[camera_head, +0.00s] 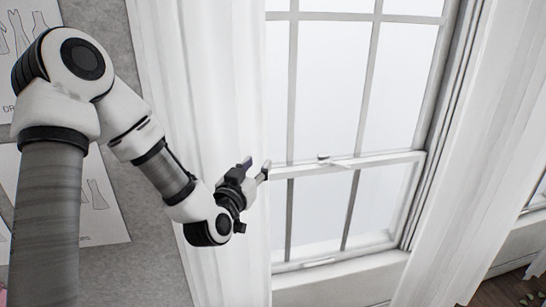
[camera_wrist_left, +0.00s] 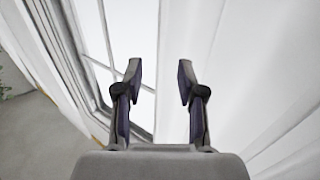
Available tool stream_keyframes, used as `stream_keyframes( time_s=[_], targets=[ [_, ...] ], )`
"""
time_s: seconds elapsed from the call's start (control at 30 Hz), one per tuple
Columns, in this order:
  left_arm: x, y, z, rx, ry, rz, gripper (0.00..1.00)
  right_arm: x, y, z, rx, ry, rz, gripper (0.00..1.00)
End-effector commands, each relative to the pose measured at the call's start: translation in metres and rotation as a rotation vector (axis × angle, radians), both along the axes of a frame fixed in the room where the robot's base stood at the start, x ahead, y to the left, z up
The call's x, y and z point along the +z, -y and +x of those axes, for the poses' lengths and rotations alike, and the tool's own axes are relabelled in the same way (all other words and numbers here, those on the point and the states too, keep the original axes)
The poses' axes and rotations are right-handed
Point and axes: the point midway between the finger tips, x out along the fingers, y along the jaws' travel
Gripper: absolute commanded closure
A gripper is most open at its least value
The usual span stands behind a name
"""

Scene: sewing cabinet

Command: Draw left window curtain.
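The left window curtain (camera_head: 206,90) is white and hangs in folds along the left side of the window (camera_head: 335,120). Its right edge lies near the window's left frame, and most of the glass is uncovered. My left gripper (camera_head: 257,170) is in front of that right edge, with its fingers pointing right. In the left wrist view the gripper (camera_wrist_left: 158,75) is open, with white cloth (camera_wrist_left: 240,70) behind and to the right of the fingers. No cloth is clearly between the fingers. My right gripper is not in view.
A second white curtain (camera_head: 480,170) hangs at the window's right side. The window sill (camera_head: 340,280) runs below the glass. Paper sheets with dress drawings (camera_head: 95,200) are on the grey wall at the left, behind my left arm.

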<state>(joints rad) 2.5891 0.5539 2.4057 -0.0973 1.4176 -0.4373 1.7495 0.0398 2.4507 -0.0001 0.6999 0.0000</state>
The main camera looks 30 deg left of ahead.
Motion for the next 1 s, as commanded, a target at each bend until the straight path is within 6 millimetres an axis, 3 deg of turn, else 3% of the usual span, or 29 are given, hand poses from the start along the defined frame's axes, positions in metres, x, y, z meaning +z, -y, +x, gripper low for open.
stream_keyframes(
  time_s=[0.4, 0.7, 0.8, 0.83, 1.0],
  targets=[
    [0.002, -0.014, 0.067, 0.0, -0.003, 0.004, 0.61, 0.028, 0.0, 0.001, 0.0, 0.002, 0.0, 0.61],
    [0.0, -0.015, 0.073, 0.0, -0.002, 0.001, 0.61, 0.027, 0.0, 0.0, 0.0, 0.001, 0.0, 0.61],
    [0.0, -0.015, 0.073, 0.0, -0.002, 0.002, 0.96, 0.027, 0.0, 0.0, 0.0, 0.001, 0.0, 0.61],
    [0.0, -0.015, 0.073, 0.0, -0.002, 0.002, 1.0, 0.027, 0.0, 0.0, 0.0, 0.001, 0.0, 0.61],
    [0.0, -0.015, 0.073, 0.0, -0.003, 0.001, 1.0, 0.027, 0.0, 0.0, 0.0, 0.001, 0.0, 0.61]
  ],
)
